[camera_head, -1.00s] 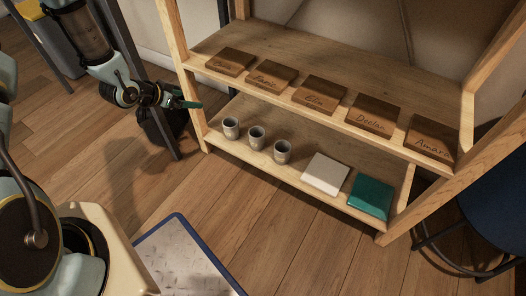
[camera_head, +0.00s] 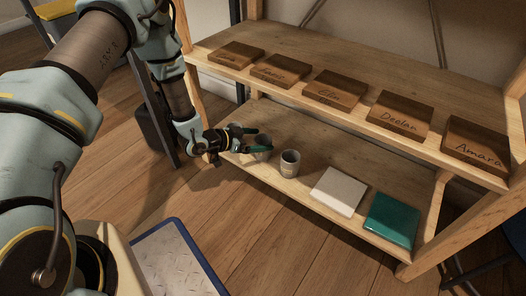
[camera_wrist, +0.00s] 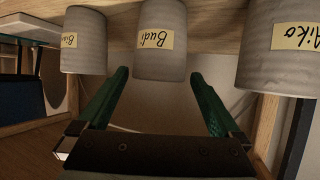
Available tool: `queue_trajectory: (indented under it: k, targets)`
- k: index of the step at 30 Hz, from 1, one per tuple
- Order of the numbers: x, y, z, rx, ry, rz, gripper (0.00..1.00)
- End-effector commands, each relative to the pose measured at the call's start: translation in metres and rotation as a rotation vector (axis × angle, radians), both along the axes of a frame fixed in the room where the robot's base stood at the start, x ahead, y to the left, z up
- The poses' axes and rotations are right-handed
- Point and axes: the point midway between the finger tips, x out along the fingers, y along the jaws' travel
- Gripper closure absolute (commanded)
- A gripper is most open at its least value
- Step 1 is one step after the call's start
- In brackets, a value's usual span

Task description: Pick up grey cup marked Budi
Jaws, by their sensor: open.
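The grey cup marked Budi (camera_wrist: 160,62) stands in the middle of the wrist view, its yellow label upside down there. In the head view it is the middle cup of the row (camera_head: 263,155), partly hidden by my gripper. My gripper (camera_wrist: 158,76) is open and empty, its two green fingers pointing at the Budi cup, one toward each side. In the head view my gripper (camera_head: 256,139) is at the front left of the lower shelf. I cannot tell whether the fingers touch the cup.
A grey cup marked Aiko (camera_wrist: 285,65) is right of Budi in the wrist view; another labelled grey cup (camera_wrist: 84,60) is left. The lower shelf (camera_head: 310,165) also holds a white block (camera_head: 339,191) and a teal block (camera_head: 391,220). The upper shelf (camera_head: 330,62) with wooden name plaques is above.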

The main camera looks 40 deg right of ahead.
Motion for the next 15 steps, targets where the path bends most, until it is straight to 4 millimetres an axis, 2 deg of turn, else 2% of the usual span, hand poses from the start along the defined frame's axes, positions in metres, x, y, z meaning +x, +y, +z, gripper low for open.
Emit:
queue_trajectory:
  k: [9,15]
  targets:
    - [-0.007,-0.034,-0.023,-0.001,0.0,-0.001,0.0]
    - [-0.008,-0.044,-0.023,0.0,0.0,0.0,0.0]
